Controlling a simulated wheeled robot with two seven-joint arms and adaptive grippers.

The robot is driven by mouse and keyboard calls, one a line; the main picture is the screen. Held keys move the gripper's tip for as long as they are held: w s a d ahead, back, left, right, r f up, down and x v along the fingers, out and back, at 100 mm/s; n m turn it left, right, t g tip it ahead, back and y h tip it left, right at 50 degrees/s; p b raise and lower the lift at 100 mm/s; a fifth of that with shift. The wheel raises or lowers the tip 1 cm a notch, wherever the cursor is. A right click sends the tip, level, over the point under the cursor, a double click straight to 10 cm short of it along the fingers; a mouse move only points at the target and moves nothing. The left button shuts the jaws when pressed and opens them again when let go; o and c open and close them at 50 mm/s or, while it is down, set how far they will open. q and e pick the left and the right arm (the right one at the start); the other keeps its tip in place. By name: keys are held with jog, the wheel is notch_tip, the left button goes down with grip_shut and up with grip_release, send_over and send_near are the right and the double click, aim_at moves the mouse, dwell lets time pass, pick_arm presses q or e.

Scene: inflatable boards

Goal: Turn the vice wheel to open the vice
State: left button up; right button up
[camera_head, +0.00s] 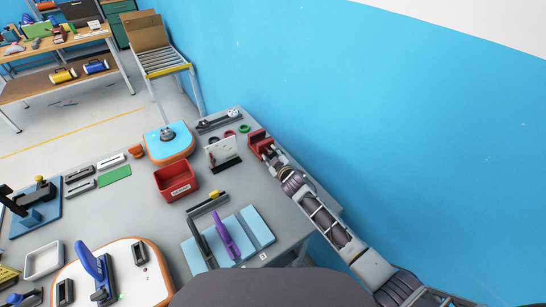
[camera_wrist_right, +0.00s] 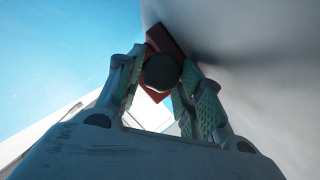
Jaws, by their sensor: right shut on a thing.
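The red vice (camera_head: 257,137) stands at the far right edge of the grey workbench, close to the blue wall. In the right wrist view its red body (camera_wrist_right: 162,37) shows behind a dark round wheel (camera_wrist_right: 159,72). My right gripper (camera_head: 270,153) is at the near side of the vice. In the wrist view my right gripper (camera_wrist_right: 161,82) has a finger on each side of the wheel, shut on it. The wheel is hidden by the gripper in the head view, and how far the vice jaws stand apart cannot be told. My left gripper is not in view.
The grey workbench (camera_head: 135,205) holds a red bin (camera_head: 175,180), a white upright panel (camera_head: 222,151) on a dark base just left of the vice, and light blue boards (camera_head: 257,227) with a purple tool (camera_head: 225,235). The blue wall (camera_head: 330,110) bounds the right side closely.

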jog(key=shift+f, duration=0.1)
jog(key=o, duration=1)
jog(key=shift+f, duration=0.15)
jog(key=shift+s+d, duration=0.1)
jog(key=shift+s, duration=0.05)
jog(key=shift+r+v, duration=0.15)
jog(key=shift+v, duration=1.8)
jog(key=shift+r+v, duration=0.15)
jog(key=shift+v, duration=1.75)
